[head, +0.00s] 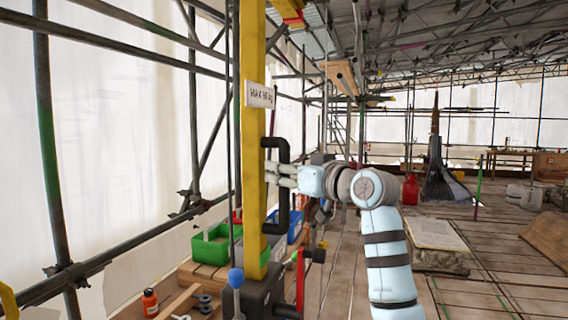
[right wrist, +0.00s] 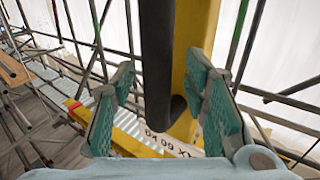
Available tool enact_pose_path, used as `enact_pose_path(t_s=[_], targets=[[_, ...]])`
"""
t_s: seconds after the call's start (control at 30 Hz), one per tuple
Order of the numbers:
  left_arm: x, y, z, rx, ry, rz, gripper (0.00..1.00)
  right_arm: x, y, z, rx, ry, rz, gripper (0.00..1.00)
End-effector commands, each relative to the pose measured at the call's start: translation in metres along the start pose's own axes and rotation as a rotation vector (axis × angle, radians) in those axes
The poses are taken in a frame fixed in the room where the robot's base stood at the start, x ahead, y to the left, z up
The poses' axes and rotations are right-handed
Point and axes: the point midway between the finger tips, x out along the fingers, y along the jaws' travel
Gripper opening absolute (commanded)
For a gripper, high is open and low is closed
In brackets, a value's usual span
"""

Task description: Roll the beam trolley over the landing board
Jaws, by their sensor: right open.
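A yellow upright post (head: 253,130) stands at centre left in the head view, with a "MAX" load sign on it. A black C-shaped handle (head: 283,214) is fixed to its right side. My right gripper (head: 279,176) is at this handle, its jaws open. In the right wrist view the black handle bar (right wrist: 157,70) runs between the two teal finger pads, with no clear contact. A red and yellow part (head: 293,16) shows at the top edge; I cannot tell whether it belongs to the beam trolley. The landing board cannot be singled out. My left gripper is out of view.
A green bin (head: 211,246) and a blue bin (head: 272,248) stand on a low bench behind the post. An orange bottle (head: 150,302) is at lower left. Scaffold tubes line the left. A stone slab (head: 433,235) lies on the plank floor at right.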

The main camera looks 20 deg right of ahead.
Motion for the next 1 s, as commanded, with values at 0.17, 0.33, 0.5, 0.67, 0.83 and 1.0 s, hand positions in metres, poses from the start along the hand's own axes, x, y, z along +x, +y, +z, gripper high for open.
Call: enact_pose_path(t_s=[0.17,0.33,0.5,0.67,0.83,1.0], targets=[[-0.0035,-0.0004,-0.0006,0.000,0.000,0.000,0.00,0.0095,0.0002,0.0002,-0.002,0.000,0.002,0.41],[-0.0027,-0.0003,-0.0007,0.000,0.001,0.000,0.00,0.0094,0.0005,0.0011,-0.001,0.000,0.002,0.41],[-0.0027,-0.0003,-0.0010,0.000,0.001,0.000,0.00,0.0091,0.0006,0.0011,-0.001,0.000,0.002,0.16],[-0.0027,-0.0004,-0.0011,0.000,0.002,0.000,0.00,0.0090,0.0006,0.0011,-0.001,0.000,0.002,0.00],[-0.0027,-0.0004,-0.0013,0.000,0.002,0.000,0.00,0.0090,0.0005,0.0011,-0.001,0.000,0.002,0.00],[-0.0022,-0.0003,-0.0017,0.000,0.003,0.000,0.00,0.0082,0.0018,0.0014,-0.001,0.000,0.008,0.00]])
